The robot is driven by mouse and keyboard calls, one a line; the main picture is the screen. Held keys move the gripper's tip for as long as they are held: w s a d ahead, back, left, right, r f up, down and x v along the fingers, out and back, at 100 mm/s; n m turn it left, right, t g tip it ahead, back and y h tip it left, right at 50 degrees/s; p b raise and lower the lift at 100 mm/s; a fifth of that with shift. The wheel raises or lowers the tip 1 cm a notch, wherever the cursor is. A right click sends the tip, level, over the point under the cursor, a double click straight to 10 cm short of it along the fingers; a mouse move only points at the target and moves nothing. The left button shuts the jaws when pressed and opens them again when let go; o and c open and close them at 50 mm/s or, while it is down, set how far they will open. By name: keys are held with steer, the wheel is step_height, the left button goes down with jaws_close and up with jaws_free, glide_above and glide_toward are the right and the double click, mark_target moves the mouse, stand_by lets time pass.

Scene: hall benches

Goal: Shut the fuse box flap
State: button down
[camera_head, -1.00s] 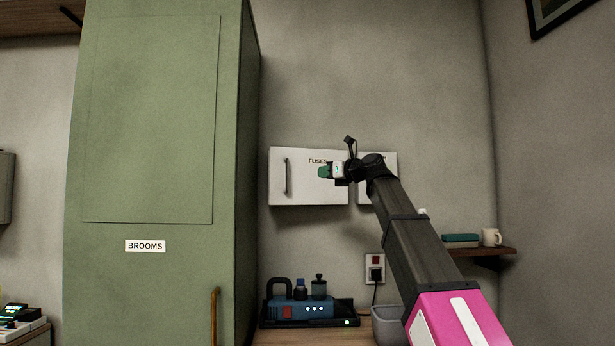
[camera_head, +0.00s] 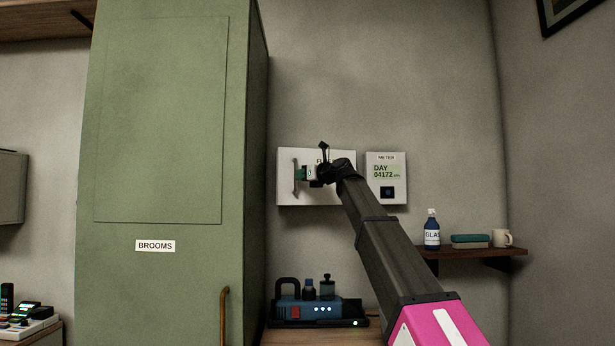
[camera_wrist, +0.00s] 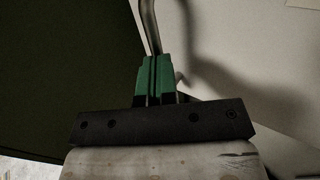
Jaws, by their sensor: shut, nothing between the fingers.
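The fuse box (camera_head: 338,192) is a white box on the wall, its label mostly hidden behind my wrist. Its flap (camera_head: 285,165) faces me and looks flat against the box; I cannot tell whether a small gap remains. The grey bar handle (camera_head: 296,188) is near the flap's left edge. My gripper (camera_head: 300,174) has green fingers, shut and empty, in front of the handle. In the wrist view, the shut fingertips (camera_wrist: 155,60) are close to the handle (camera_wrist: 150,22), which rises past them; contact is unclear.
A tall green brooms cabinet (camera_head: 165,120) stands close on the left. A meter (camera_head: 386,178) hangs right of the fuse box.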

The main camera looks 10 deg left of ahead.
stand_by(0.3)
steer(key=w+a, duration=0.4)
steer(key=w, duration=0.1)
steer(key=shift+w, duration=0.35)
steer(key=shift+a+r, duration=0.1)
steer(key=shift+r, duration=0.05)
